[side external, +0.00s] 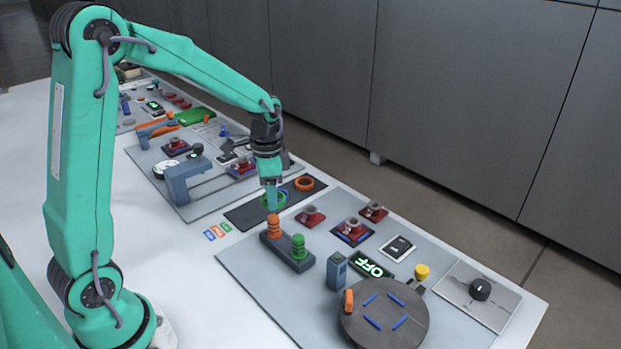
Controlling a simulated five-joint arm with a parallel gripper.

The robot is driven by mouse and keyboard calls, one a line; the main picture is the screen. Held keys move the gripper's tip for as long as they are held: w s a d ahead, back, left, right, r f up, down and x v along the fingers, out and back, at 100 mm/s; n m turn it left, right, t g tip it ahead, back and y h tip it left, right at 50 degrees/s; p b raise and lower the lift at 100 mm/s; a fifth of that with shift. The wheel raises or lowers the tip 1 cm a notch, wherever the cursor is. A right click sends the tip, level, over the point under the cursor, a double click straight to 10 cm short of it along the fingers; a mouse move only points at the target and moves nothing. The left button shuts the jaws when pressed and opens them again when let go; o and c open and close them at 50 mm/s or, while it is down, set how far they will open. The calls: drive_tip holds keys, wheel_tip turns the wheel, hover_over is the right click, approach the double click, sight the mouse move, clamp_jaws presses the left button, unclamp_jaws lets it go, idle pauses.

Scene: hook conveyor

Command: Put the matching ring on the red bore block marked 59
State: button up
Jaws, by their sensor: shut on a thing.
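My gripper (272,208) points straight down and is shut at the top of an orange stepped plug (273,228). The plug is at the left end of a dark grey stand (290,255), upright; I cannot tell whether its foot is seated. A green stepped plug (298,246) stands at the right end. Behind my gripper a green ring (282,200), partly hidden, and an orange ring (304,184) lie on a dark mat (247,214). Red bore blocks stand at the near left (311,217), in the middle (351,231) and at the right (373,211); their numbers are unreadable.
A round grey turntable (385,325), a small upright grey-blue block (336,270), a green OFF display (371,265), a yellow button (421,271) and a black knob (480,289) stand at the right. A blue-grey bridge fixture (188,172) stands behind left.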

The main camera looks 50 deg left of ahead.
drive_tip(key=w+d+f+m, duration=0.2)
drive_tip(key=w+d+m, duration=0.1)
drive_tip(key=w+d, duration=0.9)
drive_tip(key=w, duration=0.3)
drive_tip(key=shift+w+f, duration=0.1)
drive_tip(key=shift+f, duration=0.2)
drive_tip(key=shift+f, duration=1.65)
drive_tip(key=shift+f, duration=1.2)
idle(3.3)
